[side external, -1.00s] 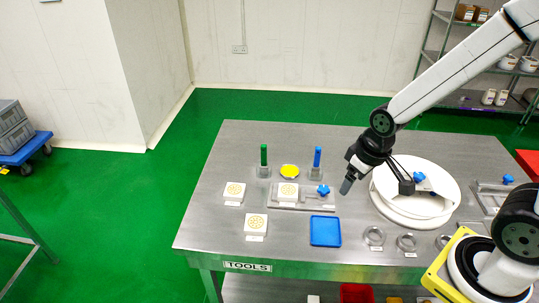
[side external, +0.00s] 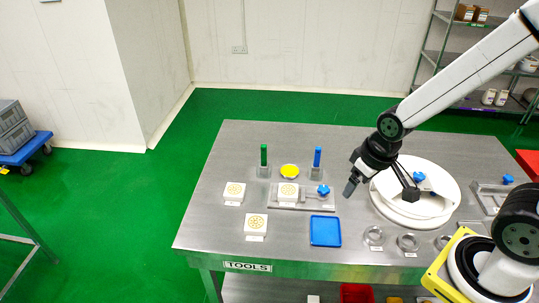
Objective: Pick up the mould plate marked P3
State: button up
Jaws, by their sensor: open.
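Three white mould plates with round yellow patterns are on the steel table: one at the left (side external: 234,190), one in a metal fixture (side external: 288,191), and one at the front (side external: 255,223). The small labels by them are too small to read, so I cannot tell which is P3. My gripper (side external: 349,189) is open and empty above the table, pointing down and slightly left. It is right of the fixture and all three plates, apart from them.
A blue tray (side external: 325,231) lies front centre. A green-handled tool (side external: 264,156), a yellow disc (side external: 290,171) and a blue-handled tool (side external: 317,157) stand behind the fixture. A round white machine part (side external: 440,190) and metal rings (side external: 374,235) are at the right.

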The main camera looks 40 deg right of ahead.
jog(key=shift+o, duration=0.7)
jog(key=shift+f, duration=0.1)
jog(key=n+t+h, duration=0.6)
jog(key=n+h, duration=0.4)
jog(key=n, duration=1.6)
send_near(288, 195)
jog(key=shift+w+d+f, duration=0.1)
jog(key=shift+d, duration=0.45)
jog(key=shift+w+d+f, duration=0.1)
jog(key=shift+d, duration=0.4)
jog(key=shift+w+a+f+n+t, duration=0.2)
jog(key=shift+w+a+n+t, duration=0.05)
jog(key=shift+a+n+t, duration=0.25)
jog(key=shift+x, duration=1.35)
jog(key=shift+d, duration=0.1)
